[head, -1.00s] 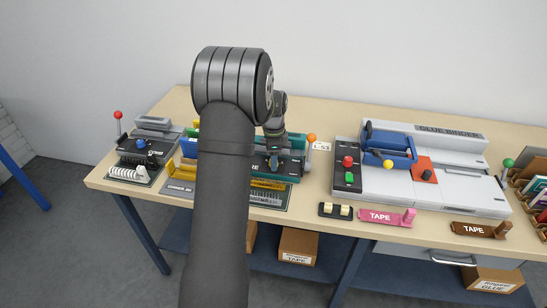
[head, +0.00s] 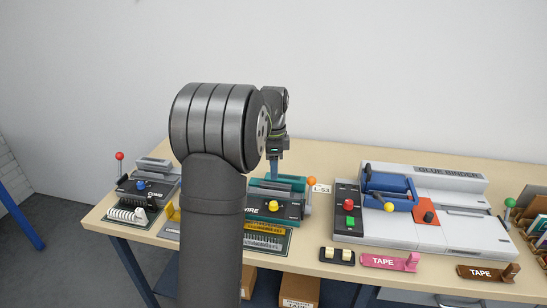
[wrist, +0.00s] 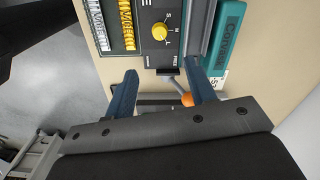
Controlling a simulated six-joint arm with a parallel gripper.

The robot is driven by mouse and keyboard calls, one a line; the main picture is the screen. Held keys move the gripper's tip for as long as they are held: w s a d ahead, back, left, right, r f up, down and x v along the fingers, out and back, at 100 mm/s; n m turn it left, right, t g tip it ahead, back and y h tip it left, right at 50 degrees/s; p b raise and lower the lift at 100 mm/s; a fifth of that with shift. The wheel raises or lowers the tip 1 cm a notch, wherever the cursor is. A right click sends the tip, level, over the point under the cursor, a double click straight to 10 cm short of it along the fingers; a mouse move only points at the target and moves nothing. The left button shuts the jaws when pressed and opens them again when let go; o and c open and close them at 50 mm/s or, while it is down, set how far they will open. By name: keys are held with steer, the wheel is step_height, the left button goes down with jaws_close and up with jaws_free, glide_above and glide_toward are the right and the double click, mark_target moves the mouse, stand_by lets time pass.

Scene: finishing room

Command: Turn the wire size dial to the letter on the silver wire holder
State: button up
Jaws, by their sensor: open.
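The teal wire machine (head: 292,184) stands on the table, with a yellow round dial (head: 274,206) on its dark front panel. In the wrist view the dial (wrist: 160,31) has the letters S, M and L beside it; I cannot tell which one it points to. A silver wire holder (wrist: 97,25) and a yellow one (wrist: 127,25) lie left of the dial in the wrist view. Any letter on the silver holder is not readable. My gripper (head: 273,174) is open and empty, above the machine and clear of the dial. Its two blue fingers (wrist: 162,68) are spread apart.
An orange-knobbed lever (head: 311,182) rises at the machine's right side, close to a finger in the wrist view. A small label card (head: 321,188) stands beside it. The comb machine (head: 150,186) is left, the grey glue binder (head: 460,210) right. My arm hides part of the table.

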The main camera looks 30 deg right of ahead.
mark_target(273, 203)
steer(key=shift+r, duration=1.55)
steer(key=shift+f, duration=0.15)
step_height(273, 203, down, 17)
steer(key=shift+f, duration=0.1)
